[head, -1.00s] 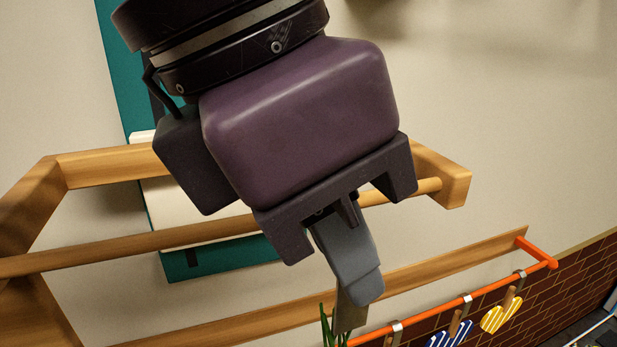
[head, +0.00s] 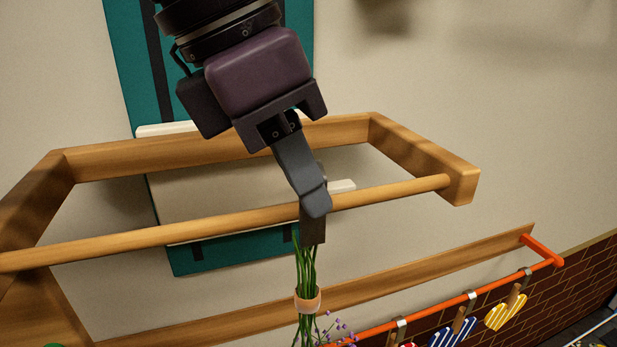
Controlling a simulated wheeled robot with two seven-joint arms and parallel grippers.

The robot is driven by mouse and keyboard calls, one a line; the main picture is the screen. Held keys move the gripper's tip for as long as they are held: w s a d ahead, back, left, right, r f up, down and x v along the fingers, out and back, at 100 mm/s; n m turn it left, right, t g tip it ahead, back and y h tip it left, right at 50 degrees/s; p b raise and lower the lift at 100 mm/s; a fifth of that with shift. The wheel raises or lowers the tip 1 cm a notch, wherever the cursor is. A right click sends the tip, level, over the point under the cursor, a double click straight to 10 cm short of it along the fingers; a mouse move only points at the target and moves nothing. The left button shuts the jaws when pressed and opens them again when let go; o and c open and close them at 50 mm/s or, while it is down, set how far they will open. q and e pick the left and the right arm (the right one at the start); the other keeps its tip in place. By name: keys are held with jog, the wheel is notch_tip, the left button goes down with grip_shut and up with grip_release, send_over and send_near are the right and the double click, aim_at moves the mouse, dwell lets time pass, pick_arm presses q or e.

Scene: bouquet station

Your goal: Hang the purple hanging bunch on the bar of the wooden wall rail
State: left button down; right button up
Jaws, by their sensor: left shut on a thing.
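The purple hanging bunch (head: 306,267) shows its green stems, a tan band (head: 308,301) and a few small purple flowers at the bottom edge; the rest is out of the picture. My left gripper (head: 314,212) comes down from the top and is shut at the top of the stems, its fingers pointing down. Any hook or loop on the bunch is hidden by the fingers. The wooden wall rail (head: 105,163) has a round bar (head: 150,237) running across the picture. The fingers overlap the bar in the picture, in front of it. My right gripper is not in view.
A teal panel (head: 125,60) is on the wall behind. The bar is bare on both sides of my fingers.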

aim_at(297, 203)
pick_arm(q)
jog(key=shift+w+a, duration=0.2)
jog(key=shift+w, duration=0.5)
jog(key=shift+f+b, duration=0.65)
jog(key=shift+f, duration=1.05)
jog(key=shift+s, duration=0.1)
jog(key=c, duration=1)
grip_release()
jog(key=shift+c, duration=0.2)
